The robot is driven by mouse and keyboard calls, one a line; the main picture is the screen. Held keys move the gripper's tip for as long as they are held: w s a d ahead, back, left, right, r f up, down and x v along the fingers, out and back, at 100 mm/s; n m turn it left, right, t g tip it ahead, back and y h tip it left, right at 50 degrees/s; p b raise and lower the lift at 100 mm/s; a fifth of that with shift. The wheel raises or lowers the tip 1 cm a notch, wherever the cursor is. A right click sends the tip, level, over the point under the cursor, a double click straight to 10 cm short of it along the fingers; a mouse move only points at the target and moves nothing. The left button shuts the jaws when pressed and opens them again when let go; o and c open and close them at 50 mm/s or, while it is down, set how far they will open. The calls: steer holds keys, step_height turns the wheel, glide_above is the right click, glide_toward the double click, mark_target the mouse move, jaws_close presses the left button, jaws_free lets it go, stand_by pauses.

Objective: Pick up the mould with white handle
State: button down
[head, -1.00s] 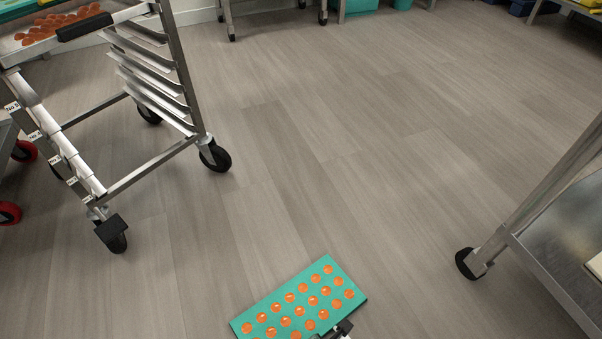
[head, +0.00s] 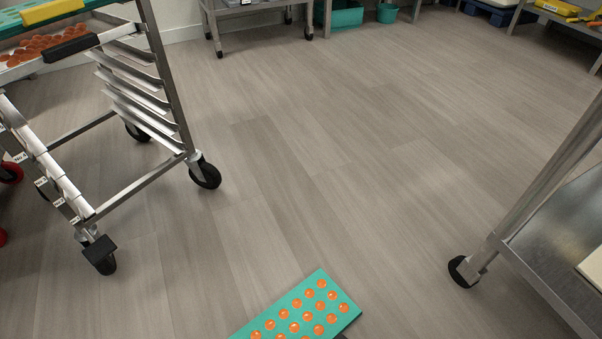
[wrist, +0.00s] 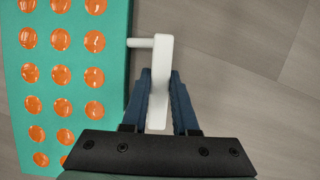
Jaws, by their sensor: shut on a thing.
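The mould (head: 322,304) is a teal slab with rows of orange gummy discs. It is at the bottom of the head view, above the floor, its near part cut off by the picture edge. In the wrist view the mould (wrist: 116,112) fills the left side. Its white handle (wrist: 162,52) sticks out from the mould's right edge. My gripper (wrist: 160,88) is shut on the white handle, with a dark blue finger on each side of it. In the head view the gripper is hardly visible.
A metal rack trolley (head: 170,80) on black casters stands at left, with trays of orange pieces and a yellow-handled teal mould (head: 20,22) on top. A metal table (head: 560,240) stands at right. A table (head: 265,10) is at the back. The floor (head: 320,150) between is clear.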

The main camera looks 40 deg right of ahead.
step_height(320, 180, up, 10)
steer(key=p, duration=0.9)
stand_by(1.5)
steer(key=c, duration=1.1)
jaws_free()
steer(key=shift+c, duration=0.2)
jaws_close()
